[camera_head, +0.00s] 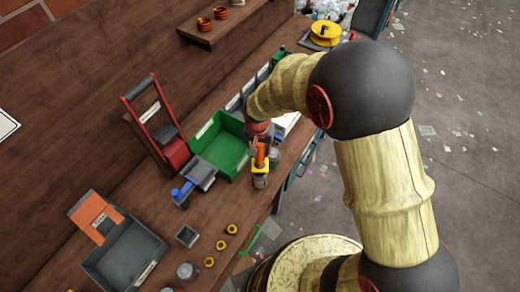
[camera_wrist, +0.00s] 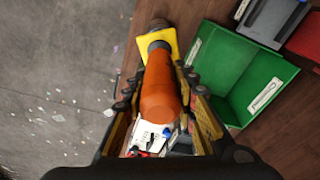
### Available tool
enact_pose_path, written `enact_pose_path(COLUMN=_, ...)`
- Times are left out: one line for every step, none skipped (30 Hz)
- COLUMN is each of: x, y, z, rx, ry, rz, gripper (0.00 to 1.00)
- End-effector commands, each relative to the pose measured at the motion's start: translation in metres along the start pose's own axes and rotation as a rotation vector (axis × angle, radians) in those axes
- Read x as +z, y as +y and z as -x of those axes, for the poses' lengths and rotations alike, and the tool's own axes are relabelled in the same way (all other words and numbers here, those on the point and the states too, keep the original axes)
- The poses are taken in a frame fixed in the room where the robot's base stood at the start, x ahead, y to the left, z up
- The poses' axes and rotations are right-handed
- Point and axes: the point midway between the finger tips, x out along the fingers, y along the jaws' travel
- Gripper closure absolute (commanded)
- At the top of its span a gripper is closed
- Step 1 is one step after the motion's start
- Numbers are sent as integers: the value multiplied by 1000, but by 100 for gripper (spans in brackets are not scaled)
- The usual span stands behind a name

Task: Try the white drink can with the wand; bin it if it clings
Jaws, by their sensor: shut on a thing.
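The wand (camera_head: 260,155) has an orange handle, a yellow collar and a grey end. In the wrist view the wand (camera_wrist: 158,100) lies between my fingers, with its collar and grey end pointing away from me. My gripper (camera_wrist: 160,88) is shut on the orange handle. In the head view my gripper (camera_head: 258,141) holds the wand beside the green bin, near the bench's front edge. A pale metal can (camera_head: 185,271) stands at the lower front of the bench; I cannot tell whether it is the white drink can. Another small grey-green cylinder (camera_head: 274,157) is partly hidden beside my gripper.
The green bin (camera_head: 236,165) is open; it also shows in the wrist view (camera_wrist: 268,92). A dark bin with an orange flap (camera_head: 143,267) stands at the lower left. A blue-handled tool (camera_head: 183,192), a small grey box (camera_head: 187,236) and several yellow nuts (camera_head: 221,245) lie between.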

Motion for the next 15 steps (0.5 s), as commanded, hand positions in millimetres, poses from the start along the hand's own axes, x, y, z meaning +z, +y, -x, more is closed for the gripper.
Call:
enact_pose_path(x=-1, y=0, z=2, rx=-1, ry=2, rz=0, gripper=100)
enact_pose_path(x=-1, y=0, z=3, rx=-1, ry=2, rz=0, gripper=100)
enact_pose_path(x=-1, y=0, z=5, rx=-1, ry=2, rz=0, gripper=100)
enact_pose_path(x=-2, y=-1, z=6, rx=-1, ry=2, rz=0, gripper=100)
enact_pose_path(x=-2, y=-1, z=7, rx=-2, ry=2, rz=0, gripper=100)
enact_pose_path(x=-2, y=-1, z=9, rx=-2, ry=2, rz=0, gripper=100)
enact_pose_path(x=-2, y=-1, z=11, rx=-2, ry=2, rz=0, gripper=100)
enact_pose_path(x=-2, y=-1, z=12, rx=-2, ry=2, rz=0, gripper=100)
enact_pose_path(x=-2, y=-1, z=14, rx=-2, ry=2, rz=0, gripper=100)
enact_pose_path(x=-3, y=-1, z=15, rx=-1, ry=2, rz=0, gripper=100)
enact_pose_path(x=-3, y=0, z=16, rx=-1, ry=2, rz=0, gripper=100)
enact_pose_path(x=-3, y=0, z=18, rx=-1, ry=2, rz=0, gripper=100)
enact_pose_path(x=-3, y=0, z=20, rx=-1, ry=2, rz=0, gripper=100)
enact_pose_path(x=-3, y=0, z=21, rx=-1, ry=2, rz=0, gripper=100)
enact_pose_path(x=-3, y=0, z=23, rx=-1, ry=1, rz=0, gripper=100)
